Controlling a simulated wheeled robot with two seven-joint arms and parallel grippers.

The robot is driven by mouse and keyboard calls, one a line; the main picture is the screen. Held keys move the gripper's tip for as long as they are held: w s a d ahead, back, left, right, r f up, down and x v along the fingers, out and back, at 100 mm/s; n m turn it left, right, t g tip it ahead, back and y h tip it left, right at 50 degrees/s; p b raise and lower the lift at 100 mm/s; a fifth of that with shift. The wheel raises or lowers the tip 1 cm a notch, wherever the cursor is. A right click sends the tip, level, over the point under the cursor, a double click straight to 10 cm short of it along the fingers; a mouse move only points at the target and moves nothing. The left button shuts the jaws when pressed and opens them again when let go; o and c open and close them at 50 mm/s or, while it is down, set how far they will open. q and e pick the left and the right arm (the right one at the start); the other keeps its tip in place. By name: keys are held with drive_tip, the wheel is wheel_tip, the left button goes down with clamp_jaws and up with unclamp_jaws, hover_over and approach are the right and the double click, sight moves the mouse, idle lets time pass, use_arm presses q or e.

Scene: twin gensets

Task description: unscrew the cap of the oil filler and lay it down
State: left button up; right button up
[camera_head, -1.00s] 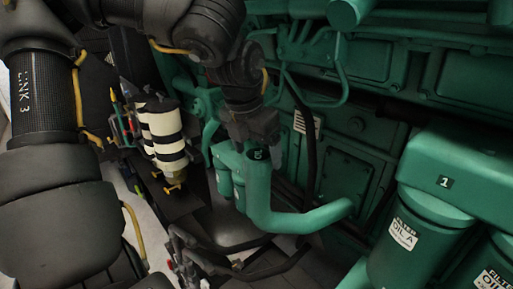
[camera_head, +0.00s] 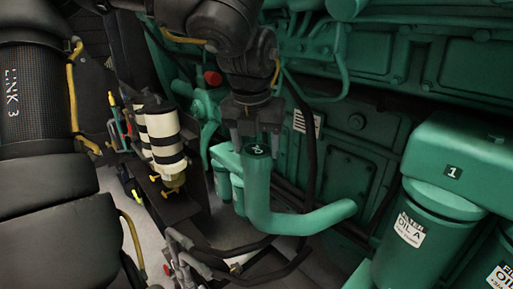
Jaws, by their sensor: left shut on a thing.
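The oil filler is a bent green pipe (camera_head: 262,195) whose upright mouth ends in a dark round cap (camera_head: 258,150) with a pale mark on top. My left gripper (camera_head: 257,139) comes down from above. Its dark fingers stand on either side of the cap and are shut on it. The cap sits at the mouth of the pipe; I cannot tell whether its thread is loose. The fingers hide part of the cap's edge. My right gripper is not in view.
Green oil filters (camera_head: 407,235) under a housing marked 1 (camera_head: 453,172) stand at the right. Cream-and-black cylinders (camera_head: 163,138) stand at the left. Dark hoses (camera_head: 312,175) run behind and below the pipe. A red knob (camera_head: 212,78) is on the engine behind my arm.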

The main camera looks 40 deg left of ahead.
sight(257, 150)
use_arm(q)
drive_tip(key=shift+r, duration=0.2)
drive_tip(key=n+y, duration=0.1)
drive_tip(key=n, duration=0.3)
drive_tip(key=shift+w, duration=0.15)
drive_tip(key=shift+r+p, duration=0.35)
drive_tip(key=shift+p, duration=0.05)
drive_tip(key=shift+r+p, duration=1.95)
drive_tip(key=shift+r, duration=0.15)
